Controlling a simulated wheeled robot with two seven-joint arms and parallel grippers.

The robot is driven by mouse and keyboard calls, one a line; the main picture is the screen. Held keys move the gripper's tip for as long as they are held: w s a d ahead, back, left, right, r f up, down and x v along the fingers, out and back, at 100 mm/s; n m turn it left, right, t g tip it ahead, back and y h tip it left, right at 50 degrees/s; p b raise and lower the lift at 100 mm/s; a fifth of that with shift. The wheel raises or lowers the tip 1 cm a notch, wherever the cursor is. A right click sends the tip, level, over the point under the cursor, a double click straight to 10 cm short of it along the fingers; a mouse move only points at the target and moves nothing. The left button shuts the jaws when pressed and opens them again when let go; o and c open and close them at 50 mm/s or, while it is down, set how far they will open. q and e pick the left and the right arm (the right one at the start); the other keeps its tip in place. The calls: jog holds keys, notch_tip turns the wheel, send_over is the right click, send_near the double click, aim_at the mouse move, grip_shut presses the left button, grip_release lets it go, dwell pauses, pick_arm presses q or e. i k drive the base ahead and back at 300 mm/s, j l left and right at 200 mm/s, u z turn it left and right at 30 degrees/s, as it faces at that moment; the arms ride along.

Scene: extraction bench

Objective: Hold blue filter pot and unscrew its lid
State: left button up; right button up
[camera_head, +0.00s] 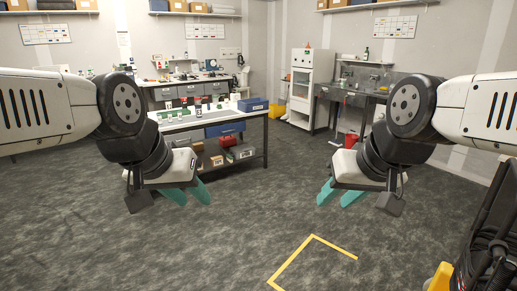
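I cannot make out a blue filter pot or its lid for certain; the items on the workbench are too small to tell. Several small bottles and jars (198,106) stand on the workbench (246,117) ahead, left of centre. My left gripper (195,199) hangs in the air in front of the bench, its teal fingers apart and empty. My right gripper (333,199) hangs in the air right of centre, its teal fingers also apart and empty. Both are well short of the bench.
A blue box (253,105) sits at the bench's right end, with small boxes on the shelf below. A white cabinet (303,85) and a grey sink bench (350,97) stand at the back right. Yellow floor tape (312,236) marks the mostly clear floor ahead.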

aim_at(198, 109)
jog(key=i+l, duration=0.1)
jog(key=i, duration=1)
jog(key=i+l, duration=0.1)
jog(key=i, duration=0.95)
jog(key=i+l+u, duration=0.15)
jog(key=i+u, duration=0.2)
jog(key=i, duration=0.2)
jog(key=i+l+u, duration=0.35)
jog(key=i, duration=0.15)
jog(key=i+l+u, duration=0.6)
jog(key=u, duration=0.25)
